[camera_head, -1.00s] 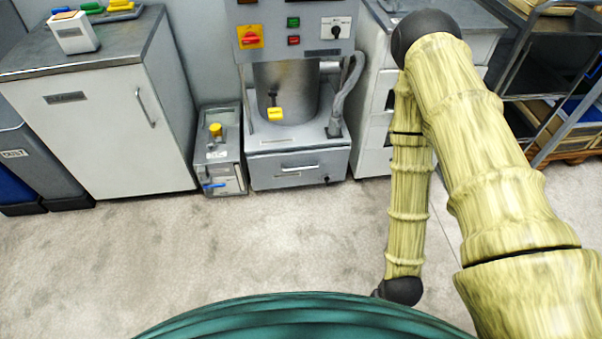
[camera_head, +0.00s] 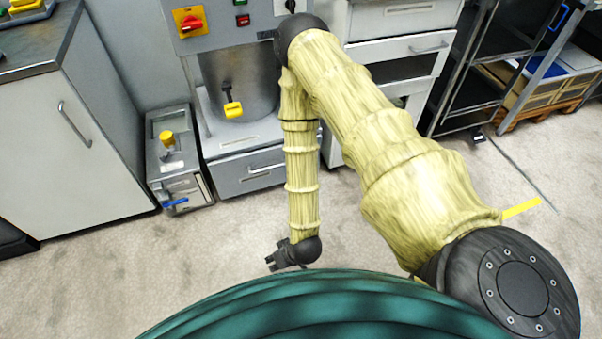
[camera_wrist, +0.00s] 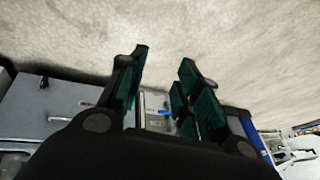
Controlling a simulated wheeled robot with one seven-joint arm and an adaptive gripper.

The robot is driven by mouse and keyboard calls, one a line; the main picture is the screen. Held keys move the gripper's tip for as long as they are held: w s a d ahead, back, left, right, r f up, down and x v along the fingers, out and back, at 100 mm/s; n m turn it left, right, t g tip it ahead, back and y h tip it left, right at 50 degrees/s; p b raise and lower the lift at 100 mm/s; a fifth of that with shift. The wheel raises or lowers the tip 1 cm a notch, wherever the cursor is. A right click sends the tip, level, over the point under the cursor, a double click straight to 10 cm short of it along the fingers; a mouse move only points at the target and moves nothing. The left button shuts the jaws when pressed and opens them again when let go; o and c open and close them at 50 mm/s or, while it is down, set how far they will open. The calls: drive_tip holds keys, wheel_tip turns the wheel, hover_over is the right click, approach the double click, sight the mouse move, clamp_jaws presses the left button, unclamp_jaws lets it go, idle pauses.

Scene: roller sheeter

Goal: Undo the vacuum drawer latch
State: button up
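The grey machine's bottom drawer (camera_head: 230,178) has a bar handle (camera_head: 266,168) and looks shut. Its right end is hidden behind my arm in the head view. The wrist view, with the floor at the top, shows the drawer front (camera_wrist: 50,100) at the left, with its handle (camera_wrist: 62,118) and a small dark knob (camera_wrist: 43,82) near its far edge. I cannot tell whether this knob is the latch. A yellow-handled lever (camera_head: 232,108) sits on the machine above the drawer. My gripper (camera_wrist: 164,58) is open and empty, apart from the drawer; it also shows low in the head view (camera_head: 272,261).
A small grey unit (camera_head: 170,160) with a yellow knob and blue lever (camera_head: 175,203) stands left of the machine. A white cabinet (camera_head: 70,140) is further left. A dark shelf rack (camera_head: 480,70) stands right. Open floor (camera_head: 100,270) lies in front.

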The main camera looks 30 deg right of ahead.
drive_tip(key=w+d+f+m+t+h+b, duration=0.1)
drive_tip(key=w+d+f+t+b, duration=0.3)
drive_tip(key=w+f+b, duration=0.5)
drive_tip(key=w+d+f+m+t+b, duration=0.1)
drive_tip(key=w+d+f+t+b, duration=0.4)
drive_tip(key=w+f, duration=0.55)
drive_tip(key=w+d+f+t+h+b, duration=0.1)
drive_tip(key=w+d+f+h+b, duration=0.2)
drive_tip(key=d, duration=0.5)
drive_tip(key=w+d+t+h+b, duration=0.1)
drive_tip(key=w+d+t+b, duration=0.15)
drive_tip(key=d+b, duration=0.4)
drive_tip(key=w+d+f+t+h+b, duration=0.15)
drive_tip(key=w+d+b, duration=0.25)
drive_tip(key=d, duration=0.4)
drive_tip(key=b+x, duration=0.4)
drive_tip(key=x, duration=0.6)
drive_tip(key=shift+w+d+f+g, duration=0.2)
drive_tip(key=shift+d+f+g, duration=0.1)
drive_tip(key=shift+d+f, duration=0.2)
clamp_jaws()
